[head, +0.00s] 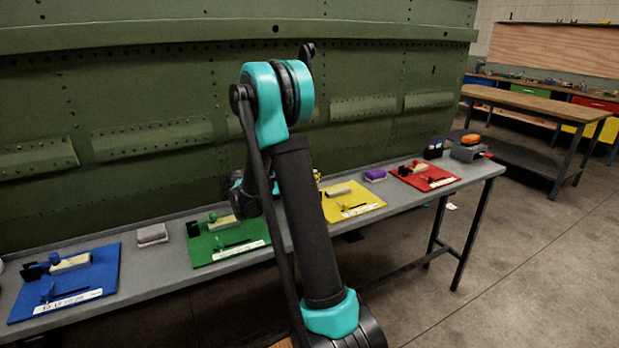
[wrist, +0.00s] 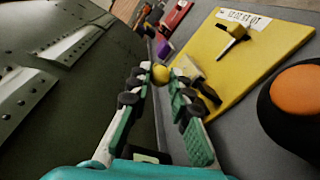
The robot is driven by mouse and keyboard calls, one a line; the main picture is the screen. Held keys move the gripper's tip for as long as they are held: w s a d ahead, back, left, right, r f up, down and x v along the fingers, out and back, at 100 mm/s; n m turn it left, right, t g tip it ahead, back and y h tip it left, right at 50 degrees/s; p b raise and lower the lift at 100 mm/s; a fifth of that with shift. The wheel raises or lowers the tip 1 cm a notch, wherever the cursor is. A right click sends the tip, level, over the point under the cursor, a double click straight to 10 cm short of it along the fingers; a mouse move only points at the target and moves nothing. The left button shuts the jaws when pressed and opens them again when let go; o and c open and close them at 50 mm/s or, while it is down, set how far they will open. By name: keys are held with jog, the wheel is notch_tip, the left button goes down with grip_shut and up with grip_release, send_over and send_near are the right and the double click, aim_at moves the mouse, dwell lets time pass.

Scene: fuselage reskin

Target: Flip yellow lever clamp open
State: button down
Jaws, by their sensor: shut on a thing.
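The yellow board (head: 362,207) lies on the grey bench, partly hidden behind my arm in the head view. It also fills the upper right of the wrist view (wrist: 262,62). The clamp's yellow ball knob (wrist: 161,74) sits between the fingertips of my gripper (wrist: 159,80), which is shut on it. A beige block (wrist: 190,68) and a black clamp part (wrist: 208,91) are just right of the fingers, on the board's edge. In the head view my arm hides the gripper and most of the clamp. The lever below the knob is not clear.
The green fuselage panel (head: 150,95) rises close behind the bench (head: 185,282). A green board (head: 213,251), blue board (head: 98,263) and red board (head: 436,183) hold other clamps. Open floor is at front right.

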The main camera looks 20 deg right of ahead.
jog(key=shift+a+f+h, duration=0.15)
jog(key=shift+a+h, duration=0.2)
jog(key=shift+h, duration=0.15)
jog(key=c, duration=1.4)
grip_release()
jog(key=shift+o, duration=0.2)
jog(key=s+a, duration=0.1)
jog(key=a, duration=1.1)
jog(key=shift+s, duration=0.15)
